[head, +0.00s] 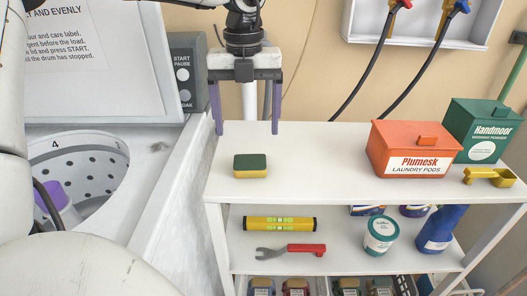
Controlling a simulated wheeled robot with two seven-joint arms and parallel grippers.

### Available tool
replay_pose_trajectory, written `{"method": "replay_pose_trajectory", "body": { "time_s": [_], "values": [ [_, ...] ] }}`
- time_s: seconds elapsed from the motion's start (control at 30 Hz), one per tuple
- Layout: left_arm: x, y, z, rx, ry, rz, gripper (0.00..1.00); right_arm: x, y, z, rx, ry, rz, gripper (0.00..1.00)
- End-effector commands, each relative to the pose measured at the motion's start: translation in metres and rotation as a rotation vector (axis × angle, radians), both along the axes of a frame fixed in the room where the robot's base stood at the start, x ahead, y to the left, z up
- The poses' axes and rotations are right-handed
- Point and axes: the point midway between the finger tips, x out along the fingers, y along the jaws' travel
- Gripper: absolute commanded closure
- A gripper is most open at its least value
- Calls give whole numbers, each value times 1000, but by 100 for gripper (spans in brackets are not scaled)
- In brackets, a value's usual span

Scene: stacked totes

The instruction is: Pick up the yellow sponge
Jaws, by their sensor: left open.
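The yellow sponge (250,172) has a dark green top layer and lies flat on the left part of the white shelf's top board (310,160). My left gripper (246,130) points down in the head view, with its two purple-padded fingers spread wide and nothing between them. It is above and behind the sponge in the picture, close to the shelf's back left edge, and apart from the sponge. My right gripper does not show.
An orange Plumesk box (412,150), a green Handmoor box (480,128) and a yellow scoop (488,177) stand at the right on the top board. Lower boards hold a yellow level (280,224), a wrench (290,250) and bottles. An open washer (75,158) is at left.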

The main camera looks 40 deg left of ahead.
Motion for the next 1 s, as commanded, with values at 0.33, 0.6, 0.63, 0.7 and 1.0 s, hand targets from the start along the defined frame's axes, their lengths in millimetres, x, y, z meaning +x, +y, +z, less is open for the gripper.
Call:
{"method": "replay_pose_trajectory", "body": {
  "time_s": [0.33,0.6,0.63,0.7,1.0],
  "values": [
    [0,-2,-46,-2,4,-1,20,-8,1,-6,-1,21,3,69],
    [2,-5,-83,-2,4,1,20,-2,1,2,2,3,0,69],
    [3,-5,-86,-1,3,1,20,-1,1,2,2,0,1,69],
    [3,-5,-88,-1,0,1,20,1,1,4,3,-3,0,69],
    [3,-4,-88,-1,0,0,35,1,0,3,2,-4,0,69]
  ]
}}
